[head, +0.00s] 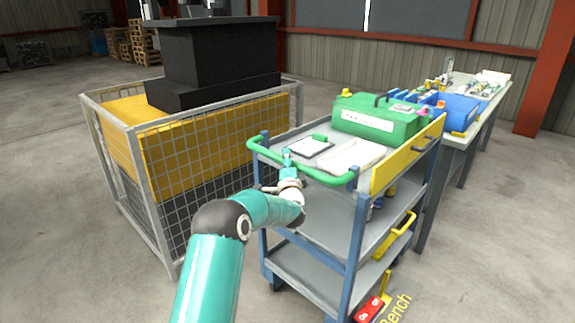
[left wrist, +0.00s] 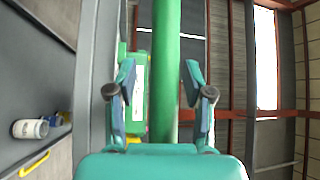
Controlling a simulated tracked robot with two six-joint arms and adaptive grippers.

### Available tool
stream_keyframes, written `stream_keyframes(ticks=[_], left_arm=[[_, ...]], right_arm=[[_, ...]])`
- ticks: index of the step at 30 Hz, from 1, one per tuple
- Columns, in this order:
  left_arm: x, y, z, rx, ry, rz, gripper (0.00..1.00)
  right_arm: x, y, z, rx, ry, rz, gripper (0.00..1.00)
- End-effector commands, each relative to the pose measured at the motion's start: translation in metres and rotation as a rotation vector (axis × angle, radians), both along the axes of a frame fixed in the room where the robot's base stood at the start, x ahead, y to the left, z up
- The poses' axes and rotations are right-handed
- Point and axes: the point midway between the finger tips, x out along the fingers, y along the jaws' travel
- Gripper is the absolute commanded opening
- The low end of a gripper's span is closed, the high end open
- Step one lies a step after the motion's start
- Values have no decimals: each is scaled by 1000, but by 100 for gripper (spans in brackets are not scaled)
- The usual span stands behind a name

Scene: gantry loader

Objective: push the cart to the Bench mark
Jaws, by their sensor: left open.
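The cart (head: 318,215) is a grey shelf trolley with blue posts and a green push handle (head: 263,151) on its near end. My left gripper (head: 288,163) is at the middle of that handle. In the left wrist view, the open fingers (left wrist: 160,82) stand on either side of the green handle (left wrist: 166,35), which runs between them; I cannot tell if they touch it. My right gripper is not in view.
A green case (head: 375,118), a clipboard (head: 309,147) and a white tray (head: 352,157) are on the cart's top. A mesh fence (head: 205,160) around a yellow and black machine stands close on the left. A loaded workbench (head: 455,137) stands behind right. Floor at far right is clear.

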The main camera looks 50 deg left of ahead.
Motion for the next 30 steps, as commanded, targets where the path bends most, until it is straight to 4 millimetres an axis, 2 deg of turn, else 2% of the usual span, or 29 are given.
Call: stream_keyframes(ticks=[8,21,30], left_arm=[[-8,-12,-1,0,0,-2,52],[-54,-69,-12,-1,1,-4,52],[-74,-91,-17,-1,1,-1,52]], right_arm=[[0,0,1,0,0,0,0],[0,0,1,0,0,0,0],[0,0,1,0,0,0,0]])
